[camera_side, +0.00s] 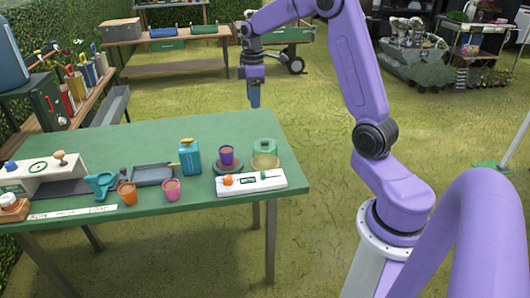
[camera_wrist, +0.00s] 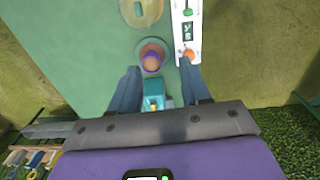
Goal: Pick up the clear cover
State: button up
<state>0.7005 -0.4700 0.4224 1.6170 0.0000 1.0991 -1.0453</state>
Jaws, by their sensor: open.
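The clear cover (camera_side: 265,147) is a see-through, green-tinted dome with a small top, standing at the right end of the green table. A tan round patch shows at its lower part. In the wrist view a pale see-through shape with a tan oval, which looks like the cover (camera_wrist: 133,15), is at the top edge, partly cut off.
A purple pot (camera_side: 227,154) on a round dish stands left of the cover. A white device (camera_side: 238,184) with an orange knob lies in front. The back of the table (camera_side: 220,126) is clear.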

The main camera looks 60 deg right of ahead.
jog(key=d, duration=0.5)
send_over(265, 141)
jog(key=f, duration=1.2)
jog(key=shift+w+a+f, duration=0.15)
jog(key=shift+w+f, duration=0.2)
jog(key=shift+f, duration=0.05)
jog(key=shift+s+d+f, duration=0.1)
jog(key=shift+s+f, duration=0.1)
jog(key=shift+f, duration=1.15)
jog(key=shift+s+d+f, duration=0.1)
jog(key=shift+s+f, duration=0.05)
jog(key=shift+f, duration=1.2)
grip_shut()
